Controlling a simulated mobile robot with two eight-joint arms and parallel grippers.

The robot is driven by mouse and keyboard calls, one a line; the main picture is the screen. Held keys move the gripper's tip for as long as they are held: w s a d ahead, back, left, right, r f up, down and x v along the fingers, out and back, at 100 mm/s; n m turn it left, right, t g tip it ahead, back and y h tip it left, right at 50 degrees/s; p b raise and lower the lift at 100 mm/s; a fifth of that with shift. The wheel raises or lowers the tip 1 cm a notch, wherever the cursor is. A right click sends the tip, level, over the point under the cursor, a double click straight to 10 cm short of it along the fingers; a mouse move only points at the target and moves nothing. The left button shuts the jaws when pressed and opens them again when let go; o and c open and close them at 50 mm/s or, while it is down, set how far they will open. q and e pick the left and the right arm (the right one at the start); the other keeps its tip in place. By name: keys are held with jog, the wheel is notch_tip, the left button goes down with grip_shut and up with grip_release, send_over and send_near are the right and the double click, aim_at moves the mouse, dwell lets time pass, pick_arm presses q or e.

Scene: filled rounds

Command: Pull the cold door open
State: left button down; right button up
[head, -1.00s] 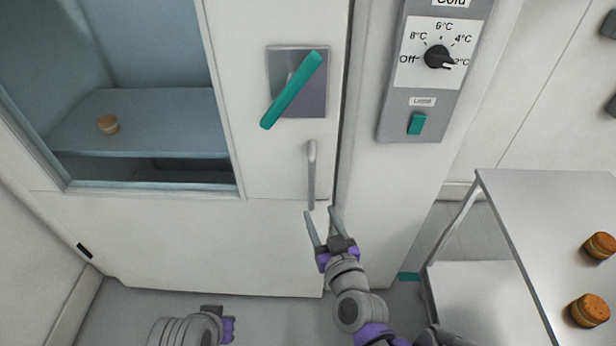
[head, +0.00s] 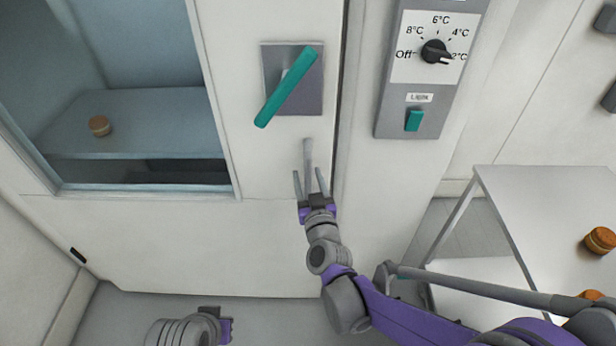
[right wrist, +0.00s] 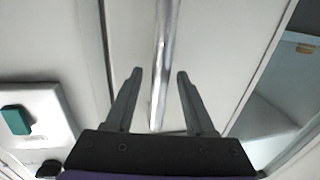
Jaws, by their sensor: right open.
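The cold door (head: 150,235) is white, with a large window at its upper left. It looks shut or nearly so, with a dark seam along its right edge. A teal lever (head: 286,88) on a grey plate sits slanted on the door. Below it is a vertical metal bar handle (head: 308,152), which also shows in the right wrist view (right wrist: 163,50). My right gripper (head: 308,174) is open at the bar's lower part, its fingers on either side of the bar; contact cannot be told. My left gripper (head: 224,326) is low at the bottom, its fingers unclear.
A grey control panel (head: 427,110) with a dial and a teal switch (head: 414,120) is right of the door. A metal table (head: 540,215) with round filled pastries (head: 599,240) stands at the right. Another round (head: 99,125) lies on the shelf behind the window.

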jog(key=shift+w, duration=0.15)
grip_shut()
dwell(1.4)
